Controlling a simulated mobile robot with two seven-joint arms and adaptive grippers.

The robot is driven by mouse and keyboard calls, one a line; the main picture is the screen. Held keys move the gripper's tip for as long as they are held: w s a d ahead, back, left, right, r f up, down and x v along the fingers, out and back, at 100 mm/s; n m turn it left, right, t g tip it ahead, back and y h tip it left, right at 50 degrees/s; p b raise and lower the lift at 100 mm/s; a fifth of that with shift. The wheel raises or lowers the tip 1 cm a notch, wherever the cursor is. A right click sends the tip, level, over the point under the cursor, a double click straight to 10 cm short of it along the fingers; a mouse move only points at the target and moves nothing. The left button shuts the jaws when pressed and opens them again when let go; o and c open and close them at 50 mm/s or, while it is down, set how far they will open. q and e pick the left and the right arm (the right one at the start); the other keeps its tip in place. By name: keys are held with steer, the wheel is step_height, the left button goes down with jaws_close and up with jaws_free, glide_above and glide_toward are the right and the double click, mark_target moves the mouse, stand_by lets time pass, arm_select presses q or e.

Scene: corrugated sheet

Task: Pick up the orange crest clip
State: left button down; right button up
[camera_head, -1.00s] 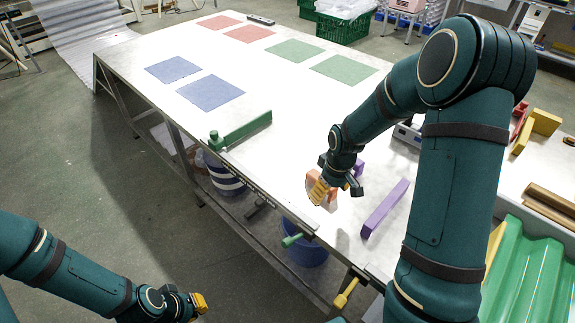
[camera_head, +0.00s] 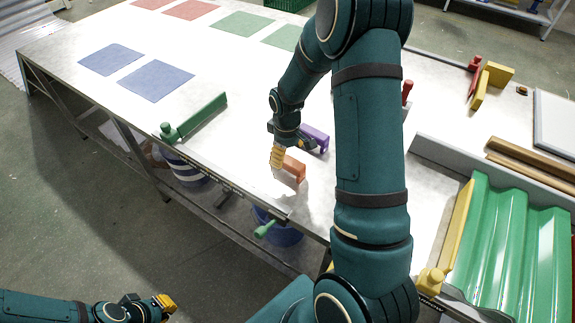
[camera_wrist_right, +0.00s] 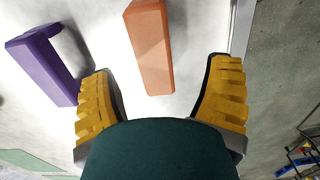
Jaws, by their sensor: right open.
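The orange crest clip (camera_head: 293,168) lies on the metal table, just right of my right gripper's fingers in the head view. In the right wrist view the orange clip (camera_wrist_right: 149,45) is ahead of the fingertips and between their lines, with clear gaps on both sides. My right gripper (camera_head: 277,157) is open and empty, its yellow-padded fingers (camera_wrist_right: 160,85) spread wide. My left gripper (camera_head: 167,303) hangs over the floor at the lower left, away from the table; whether its jaws are open is not clear.
A purple clip (camera_head: 316,138) lies close behind the orange one; it also shows at left in the wrist view (camera_wrist_right: 45,65). A green clamp (camera_head: 200,118) sits at the table's front edge. Green corrugated sheet (camera_head: 497,235) is at right. The table's middle is clear.

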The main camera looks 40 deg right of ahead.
mark_target(288, 160)
steer(key=shift+w+d+f+b, duration=0.1)
steer(key=shift+f+b, duration=0.1)
steer(key=shift+f, duration=0.75)
steer(key=shift+d+f+b, duration=0.1)
steer(key=shift+f+b, duration=0.05)
steer(key=shift+f, duration=0.8)
steer(key=shift+w+d+f+b, duration=0.1)
steer(key=shift+f+b, duration=0.1)
steer(key=shift+f, duration=0.75)
steer(key=shift+s, duration=0.1)
steer(key=c, duration=1.3)
steer(key=shift+c, duration=0.2)
